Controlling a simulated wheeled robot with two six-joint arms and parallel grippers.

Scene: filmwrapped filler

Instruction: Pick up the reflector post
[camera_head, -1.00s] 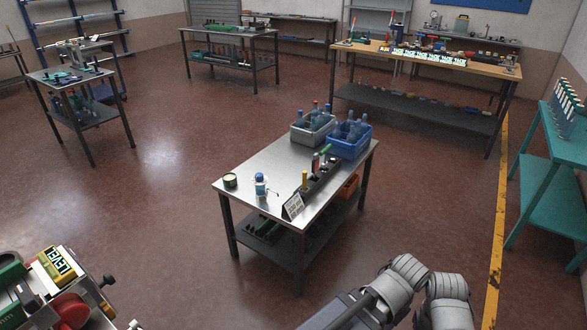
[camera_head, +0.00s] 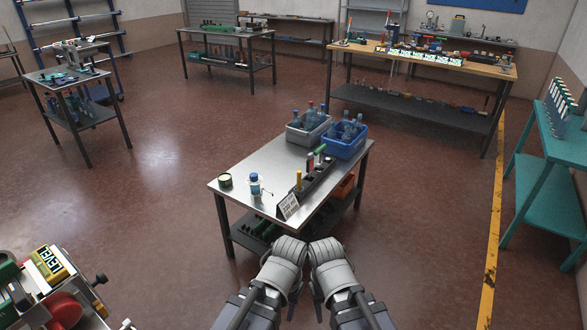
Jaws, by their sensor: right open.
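I cannot tell for certain which thing is the reflector post. Slim upright pieces stand in a dark rack (camera_head: 321,178) on the steel table (camera_head: 252,168): a yellow one (camera_head: 299,181) at the near end, a red one (camera_head: 310,164) and a green-topped one (camera_head: 320,151) farther back. My two arms come in from the bottom centre, close side by side, below the table's near edge. My right gripper (camera_head: 318,294) is open, mostly hidden by its own arm, and apart from the rack. My left gripper's fingers are hidden behind its arm, so its state does not show.
A grey crate (camera_head: 308,138) and a blue crate (camera_head: 342,149) hold bottles at the back.

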